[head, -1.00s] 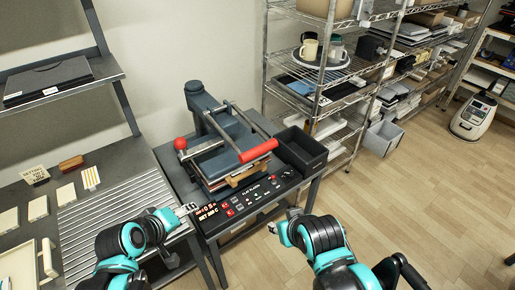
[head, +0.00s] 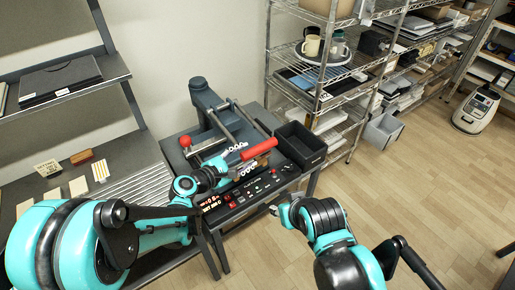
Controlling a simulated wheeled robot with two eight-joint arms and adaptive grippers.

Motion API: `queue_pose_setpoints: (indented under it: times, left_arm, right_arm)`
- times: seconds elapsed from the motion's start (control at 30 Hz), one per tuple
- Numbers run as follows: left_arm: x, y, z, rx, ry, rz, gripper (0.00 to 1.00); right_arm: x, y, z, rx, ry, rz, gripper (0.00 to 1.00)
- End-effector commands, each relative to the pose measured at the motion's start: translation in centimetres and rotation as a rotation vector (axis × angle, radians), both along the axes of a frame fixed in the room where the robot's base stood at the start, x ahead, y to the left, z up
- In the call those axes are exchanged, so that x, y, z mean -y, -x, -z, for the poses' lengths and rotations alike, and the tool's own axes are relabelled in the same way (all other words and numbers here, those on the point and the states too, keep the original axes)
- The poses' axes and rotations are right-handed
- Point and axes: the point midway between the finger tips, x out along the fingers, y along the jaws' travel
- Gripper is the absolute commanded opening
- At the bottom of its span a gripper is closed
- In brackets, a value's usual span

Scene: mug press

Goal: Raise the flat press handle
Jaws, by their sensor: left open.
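The flat press (head: 203,95) stands on a dark table. Its handle has a red grip (head: 260,149) at the front end of two grey bars, low over the press. My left gripper (head: 238,151) is open beside the left end of the red grip; whether it touches the grip is unclear. The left wrist and gripper hide much of the press plates and part of the control panel (head: 262,186). My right gripper (head: 276,210) is in front of the table at the right, apart from the press; its fingers are too small to read.
A red ball knob (head: 185,141) sticks up at the press's left. A black bin (head: 300,146) stands right of the press. A wire shelf (head: 325,97) with mugs and boxes is behind it. A slatted bench (head: 140,187) is at left.

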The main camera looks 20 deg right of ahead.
Motion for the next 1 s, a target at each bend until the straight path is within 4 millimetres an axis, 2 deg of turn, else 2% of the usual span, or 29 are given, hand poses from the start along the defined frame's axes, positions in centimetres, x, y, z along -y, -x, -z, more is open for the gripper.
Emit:
queue_pose_setpoints:
  times: [0.2, 0.4, 0.77, 0.93, 1.0]
  left_arm:
    - [3.0, -2.0, 1.3, 0.002, -0.003, 0.004, 0.49]
    - [4.8, -3.4, 1.9, 0.003, -0.005, 0.002, 0.49]
    - [5.3, -3.7, 2.0, 0.003, -0.005, 0.001, 0.49]
    - [5.3, -3.7, 2.0, 0.003, -0.005, 0.001, 0.04]
    - [5.3, -3.7, 2.0, 0.004, -0.005, 0.001, 0.00]
  right_arm:
    - [0.0, 0.0, 1.0, 0.000, 0.000, 0.000, 0.38]
    - [0.0, 0.0, 1.4, 0.000, 0.000, 0.000, 0.38]
    - [0.0, 0.0, 1.4, 0.000, 0.000, 0.000, 0.38]
    - [0.0, 0.0, 1.4, 0.000, 0.000, 0.000, 0.38]
    - [0.0, 0.0, 1.4, 0.000, 0.000, 0.000, 0.38]
